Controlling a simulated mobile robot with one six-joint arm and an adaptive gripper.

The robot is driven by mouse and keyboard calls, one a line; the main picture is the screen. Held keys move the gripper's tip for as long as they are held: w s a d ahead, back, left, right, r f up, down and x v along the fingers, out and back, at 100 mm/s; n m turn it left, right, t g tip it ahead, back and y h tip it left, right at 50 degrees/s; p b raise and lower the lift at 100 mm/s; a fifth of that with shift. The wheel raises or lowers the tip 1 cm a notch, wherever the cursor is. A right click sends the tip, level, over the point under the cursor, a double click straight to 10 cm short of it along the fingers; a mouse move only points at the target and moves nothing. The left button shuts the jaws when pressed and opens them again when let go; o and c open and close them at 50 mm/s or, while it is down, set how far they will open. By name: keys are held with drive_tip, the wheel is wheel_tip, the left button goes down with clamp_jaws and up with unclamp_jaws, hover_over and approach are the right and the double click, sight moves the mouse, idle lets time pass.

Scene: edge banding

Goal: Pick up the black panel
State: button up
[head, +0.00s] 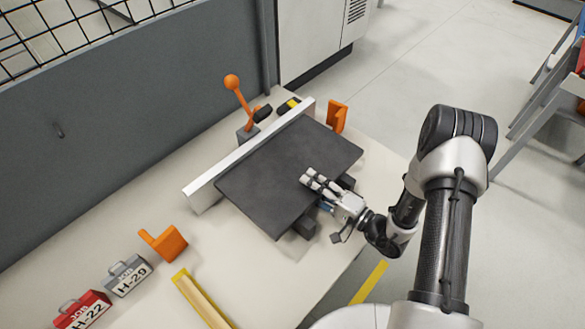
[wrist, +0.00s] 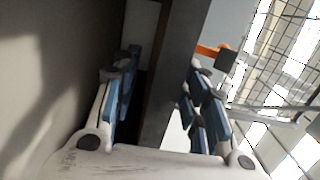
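The black panel (head: 285,170) is a flat dark slab lying on the worktable, its back edge along a white fence bar. My gripper (head: 320,184) is at the panel's front right edge, with its upper fingers over the top face; the lower ones are mostly hidden beneath. In the wrist view the panel (wrist: 172,85) shows edge-on between the two sets of blue-padded fingers of my gripper (wrist: 165,72). A gap shows on the left side of the panel; contact on the right side is unclear. The fingers stand apart, around the panel's edge.
Dark support blocks (head: 305,228) sit under the panel's front edge. An orange-knobbed lever (head: 238,95) stands behind the white fence (head: 250,157). Orange brackets (head: 163,243), a yellow-edged strip (head: 200,300) and tagged red (head: 83,311) and grey boxes (head: 127,276) are on the table.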

sight(292, 168)
drive_tip(key=x, duration=0.3)
drive_tip(key=shift+a, duration=0.25)
clamp_jaws()
idle(0.9)
drive_tip(key=shift+w+r, duration=0.1)
drive_tip(key=shift+r, duration=0.05)
